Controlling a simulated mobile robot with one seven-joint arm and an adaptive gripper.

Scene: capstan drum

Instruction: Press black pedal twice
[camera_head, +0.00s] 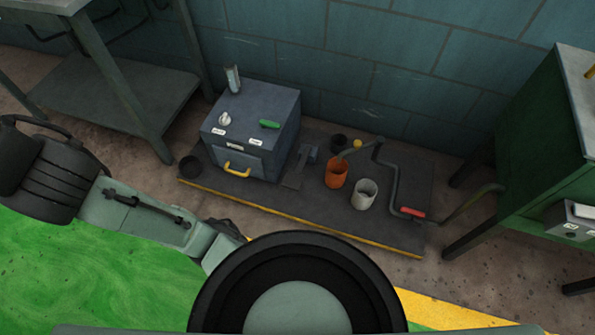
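A low dark pedal-like plate (294,177) lies on the dark platform, just right of the grey box. A small grey-blue block (310,151) stands at its far end. This is the likeliest black pedal, but it is small and its pressed or raised state cannot be told. Parts of my arm fill the lower left and bottom middle. I cannot make out my gripper or its fingers, and nothing of my arm is seen touching the plate.
The platform (398,237) has a yellow front edge. A green cabinet (535,150) stands at right.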

